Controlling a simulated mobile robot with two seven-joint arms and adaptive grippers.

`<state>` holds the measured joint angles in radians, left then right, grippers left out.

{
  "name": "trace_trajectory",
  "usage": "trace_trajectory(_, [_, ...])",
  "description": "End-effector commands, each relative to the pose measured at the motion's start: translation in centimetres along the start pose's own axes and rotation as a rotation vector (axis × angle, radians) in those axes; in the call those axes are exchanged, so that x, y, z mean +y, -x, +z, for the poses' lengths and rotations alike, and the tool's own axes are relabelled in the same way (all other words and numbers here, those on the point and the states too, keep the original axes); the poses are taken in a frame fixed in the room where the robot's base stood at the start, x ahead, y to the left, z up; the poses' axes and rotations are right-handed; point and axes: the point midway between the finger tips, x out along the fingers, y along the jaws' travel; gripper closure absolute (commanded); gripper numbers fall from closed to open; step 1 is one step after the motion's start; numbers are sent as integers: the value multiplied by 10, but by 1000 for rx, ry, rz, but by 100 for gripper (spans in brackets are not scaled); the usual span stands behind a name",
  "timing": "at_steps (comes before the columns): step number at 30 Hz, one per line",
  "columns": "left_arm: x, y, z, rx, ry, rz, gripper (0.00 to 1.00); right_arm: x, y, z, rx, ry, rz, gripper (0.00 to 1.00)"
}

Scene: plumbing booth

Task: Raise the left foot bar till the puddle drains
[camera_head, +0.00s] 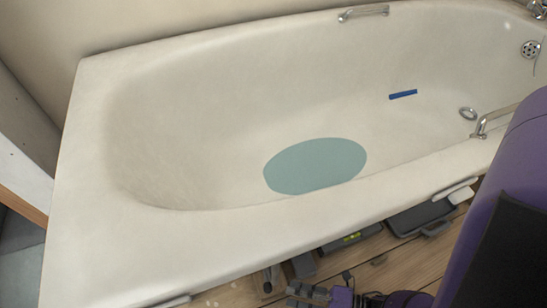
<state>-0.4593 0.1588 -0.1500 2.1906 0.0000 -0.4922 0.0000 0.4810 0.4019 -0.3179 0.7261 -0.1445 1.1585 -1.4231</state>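The white bathtub (215,120) fills most of the head view. A flat blue-green oval puddle (315,166) lies on its floor, near the middle and apart from the round drain (468,114) at the right. A pale bar (172,301) shows under the tub's near rim at the lower left, perhaps the left foot bar; most of it is hidden. A similar pale bar (455,189) is under the rim at the right. My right gripper (308,294) is low at the bottom edge, below the near rim, partly cut off; its finger opening is unclear. My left gripper is out of view.
A blue strip (403,94) lies in the tub. Grab handles (364,13) are on the far rim and near right rim. A dark grey case (420,216) and a level with a green vial (351,238) lie on the wooden floor (400,252) below the rim.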

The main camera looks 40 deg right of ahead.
Motion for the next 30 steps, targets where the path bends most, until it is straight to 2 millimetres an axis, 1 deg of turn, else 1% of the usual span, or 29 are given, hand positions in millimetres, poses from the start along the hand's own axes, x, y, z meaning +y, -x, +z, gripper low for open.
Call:
trace_trajectory(2, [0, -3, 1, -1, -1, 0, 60, 0, 1, -1, 9, 24, 19, 65])
trace_trajectory(5, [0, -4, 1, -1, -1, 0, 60, 2, -4, -1, 13, 36, 30, 65])
trace_trajectory(8, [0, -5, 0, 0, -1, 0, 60, 4, -17, -1, 13, 36, 32, 65])
trace_trajectory(15, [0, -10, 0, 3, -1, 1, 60, 4, -56, -2, 12, 35, 30, 65])
trace_trajectory(18, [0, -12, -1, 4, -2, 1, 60, 4, -67, -2, 12, 34, 29, 65])
trace_trajectory(23, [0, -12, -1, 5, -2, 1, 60, 5, -75, -2, 11, 34, 27, 65])
trace_trajectory(30, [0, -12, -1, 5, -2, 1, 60, 5, -76, -2, 11, 34, 27, 65])
